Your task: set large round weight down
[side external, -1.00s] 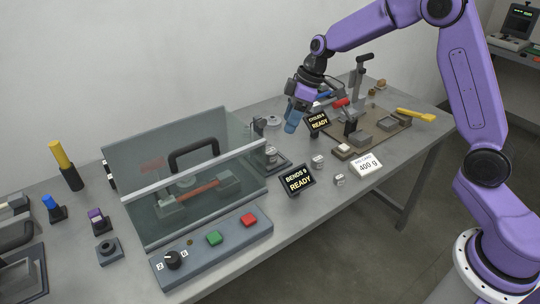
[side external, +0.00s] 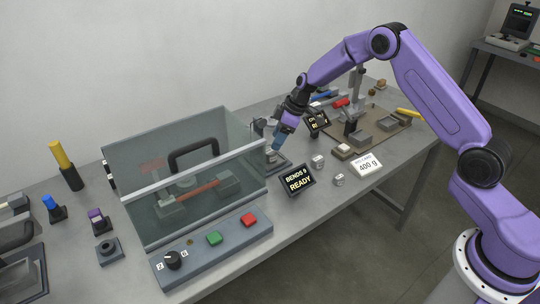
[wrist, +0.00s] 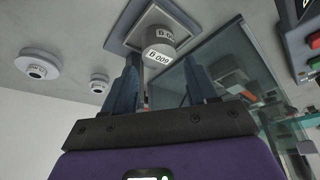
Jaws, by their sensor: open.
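Neither is held.
The glass box (side external: 190,177) stands close on the left.

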